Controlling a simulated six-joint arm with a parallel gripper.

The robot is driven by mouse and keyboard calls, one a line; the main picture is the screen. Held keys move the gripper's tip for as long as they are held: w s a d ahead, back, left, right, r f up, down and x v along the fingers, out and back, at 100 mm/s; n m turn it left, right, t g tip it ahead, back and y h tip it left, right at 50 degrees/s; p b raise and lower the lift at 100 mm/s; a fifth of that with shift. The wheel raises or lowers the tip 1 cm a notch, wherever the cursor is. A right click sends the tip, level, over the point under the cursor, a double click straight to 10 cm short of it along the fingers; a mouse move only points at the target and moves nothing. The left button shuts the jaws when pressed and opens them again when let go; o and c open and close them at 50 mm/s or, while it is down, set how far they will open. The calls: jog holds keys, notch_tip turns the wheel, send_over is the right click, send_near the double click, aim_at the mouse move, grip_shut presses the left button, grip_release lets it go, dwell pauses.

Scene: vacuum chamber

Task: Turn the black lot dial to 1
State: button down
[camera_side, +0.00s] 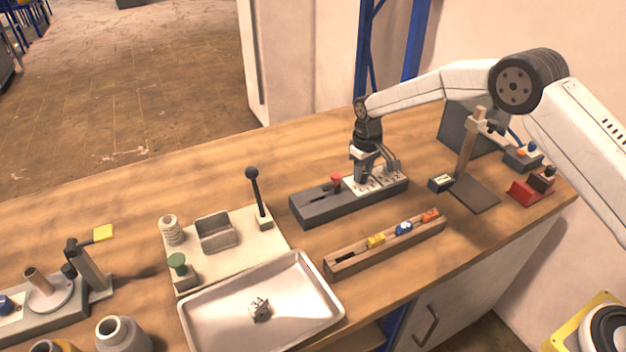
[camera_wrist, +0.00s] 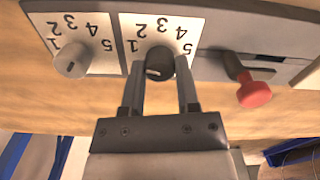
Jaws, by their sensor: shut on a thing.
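The black lot dial (camera_wrist: 160,62) sits on a white plate (camera_wrist: 163,25) numbered 1 to 5, upside down in the wrist view. My gripper (camera_wrist: 160,80) has a finger on each side of the dial and is shut on it. A pale mark shows on the dial's near-left part; I cannot tell exactly which number it points to. The 1 is at the dial's upper left in this view. In the side view my gripper (camera_side: 373,180) is down at the plate on the grey box (camera_side: 320,205), and its fingers hide the dial.
A grey dial (camera_wrist: 70,63) on its own numbered plate is just left in the wrist view. A red-knobbed lever (camera_wrist: 254,93) is to the right. A wooden rack (camera_side: 345,262) with coloured pieces lies in front of the box, and a metal tray (camera_side: 210,310) stands front left.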

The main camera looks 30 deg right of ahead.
aim_at(363, 173)
jog(key=shift+n, duration=0.5)
jog(key=shift+c, duration=1.7)
grip_release()
jog(key=shift+r, duration=0.1)
jog(key=shift+r, duration=3.85)
